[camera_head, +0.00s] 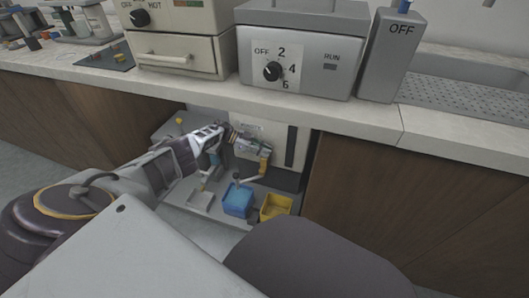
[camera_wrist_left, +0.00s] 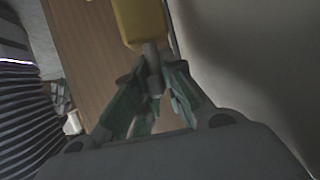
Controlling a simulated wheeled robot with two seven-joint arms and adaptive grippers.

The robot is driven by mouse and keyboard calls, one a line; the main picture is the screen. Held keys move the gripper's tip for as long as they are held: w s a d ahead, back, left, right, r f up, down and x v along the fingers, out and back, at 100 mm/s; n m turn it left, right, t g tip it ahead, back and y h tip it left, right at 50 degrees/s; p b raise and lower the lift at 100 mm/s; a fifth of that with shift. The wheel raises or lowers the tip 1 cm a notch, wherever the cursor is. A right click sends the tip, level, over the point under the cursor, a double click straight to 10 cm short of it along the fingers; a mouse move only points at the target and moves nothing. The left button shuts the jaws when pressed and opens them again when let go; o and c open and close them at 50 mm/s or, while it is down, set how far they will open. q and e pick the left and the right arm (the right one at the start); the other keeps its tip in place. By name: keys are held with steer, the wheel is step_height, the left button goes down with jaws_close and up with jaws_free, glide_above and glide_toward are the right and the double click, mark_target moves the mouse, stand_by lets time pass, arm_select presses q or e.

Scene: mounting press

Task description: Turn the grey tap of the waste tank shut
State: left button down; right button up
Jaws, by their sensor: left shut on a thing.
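The pale waste tank (camera_head: 275,140) stands in the open bay under the counter, with a label on its front. My left gripper (camera_head: 229,131) reaches in from the left and sits close against the tank's front. In the left wrist view its fingers (camera_wrist_left: 152,85) are closed on a small grey part, which I take for the grey tap (camera_wrist_left: 151,52); the fingers hide most of it. A yellow block (camera_wrist_left: 140,20) shows just beyond the fingertips. The right gripper is not in view.
A blue tray (camera_head: 237,202), a yellow tray (camera_head: 276,206) and a pale tray (camera_head: 200,201) stand on the bay's floor below the tank. The counter edge (camera_head: 330,120) runs above my left arm. Wooden cabinet doors (camera_head: 390,190) flank the bay.

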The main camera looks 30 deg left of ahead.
arm_select(q)
steer(key=shift+d, duration=0.1)
stand_by(0.7)
steer(key=c, duration=1.5)
jaws_free()
steer(key=v, duration=0.7)
steer(key=shift+a+r, duration=0.15)
steer(key=shift+a, duration=0.15)
